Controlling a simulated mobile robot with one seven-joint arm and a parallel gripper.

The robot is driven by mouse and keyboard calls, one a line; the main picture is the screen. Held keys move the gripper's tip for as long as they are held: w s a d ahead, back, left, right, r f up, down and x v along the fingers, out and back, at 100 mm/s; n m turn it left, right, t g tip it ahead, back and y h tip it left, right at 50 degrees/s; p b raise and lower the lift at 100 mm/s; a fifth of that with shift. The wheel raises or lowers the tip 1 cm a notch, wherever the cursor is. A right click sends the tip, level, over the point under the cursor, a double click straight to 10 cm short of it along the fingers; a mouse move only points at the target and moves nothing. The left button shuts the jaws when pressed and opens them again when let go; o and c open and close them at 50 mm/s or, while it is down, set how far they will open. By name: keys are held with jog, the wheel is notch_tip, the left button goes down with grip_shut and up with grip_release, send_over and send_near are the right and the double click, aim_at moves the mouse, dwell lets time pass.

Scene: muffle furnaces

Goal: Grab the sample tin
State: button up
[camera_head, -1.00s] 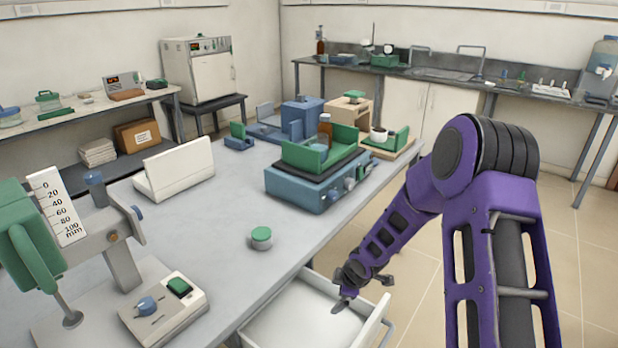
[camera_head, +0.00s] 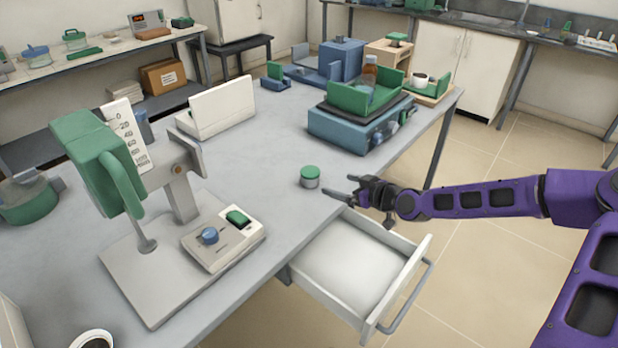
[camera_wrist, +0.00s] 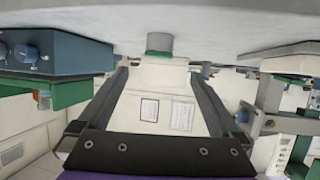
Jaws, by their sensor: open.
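The sample tin (camera_head: 310,177) is a small grey cylinder with a green lid, standing upright on the grey bench near its front edge. My gripper (camera_head: 340,186) is open and empty just to the right of it, fingers pointing left towards the tin and apart from it. In the wrist view, which is upside down, the tin (camera_wrist: 159,43) appears ahead, in line with the gap between my two dark fingers (camera_wrist: 160,76). Nothing is between the fingers.
An open, empty white drawer (camera_head: 345,268) juts out below my gripper. A precision stand with a scale (camera_head: 180,190) is on the left. A blue device with a green cradle and brown bottle (camera_head: 350,132) stands behind. The bench around the tin is clear.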

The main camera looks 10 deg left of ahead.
aim_at(310, 175)
jog(key=x, duration=0.9)
jog(key=shift+s, duration=0.1)
jog(key=shift+b+x, duration=0.3)
jog(key=shift+x, duration=2.8)
jog(key=shift+d+r, duration=0.1)
jog(key=c, duration=1.4)
